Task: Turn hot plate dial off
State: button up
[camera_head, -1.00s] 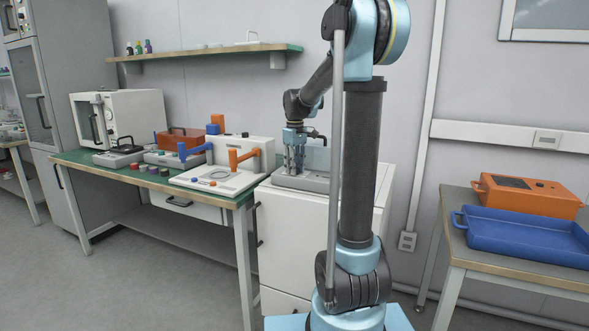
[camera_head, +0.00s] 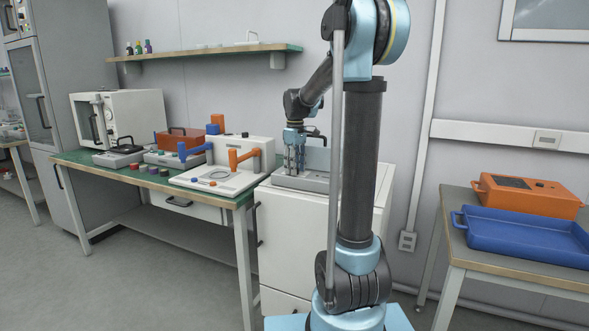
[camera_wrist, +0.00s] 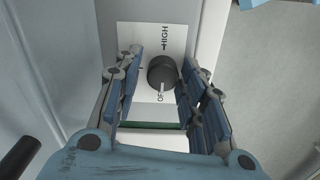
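The hot plate (camera_head: 312,184) is a grey unit on the white cabinet, partly behind my arm in the head view. In the wrist view its dial (camera_wrist: 162,72) is a dark round knob on a white label plate (camera_wrist: 150,34). The knob's pointer setting cannot be made out. My gripper (camera_wrist: 159,80) is open, with its blue-padded fingers on either side of the knob. The knob lies nearer the right finger; contact cannot be told. In the head view my gripper (camera_head: 294,158) points down over the hot plate.
A white cabinet (camera_head: 285,235) supports the hot plate. To its left, a bench holds a white device with an orange handle (camera_head: 243,157). To the right, a table holds a blue tray (camera_head: 520,236) and an orange box (camera_head: 527,194).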

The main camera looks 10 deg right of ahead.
dwell(0.3)
notch_tip(320, 180, up, 12)
dwell(0.6)
jog(key=shift+f, duration=0.1)
jog(key=s+d+f+m, duration=0.2)
jog(key=s+f+m, duration=0.1)
jog(key=s+f, duration=0.5)
jog(key=s+d+f+m+t, duration=0.1)
jog(key=s+d+f+m, duration=0.1)
jog(key=s+f, duration=0.7)
jog(key=s+d+f+m+t, duration=0.1)
jog(key=s+f+m, duration=0.3)
jog(key=s+f, duration=0.5)
jog(key=s+d, duration=0.1)
jog(key=s, duration=0.7)
jog(key=shift+s+d+m, duration=0.15)
jog(key=shift+s+m, duration=0.15)
jog(key=shift+s, duration=0.1)
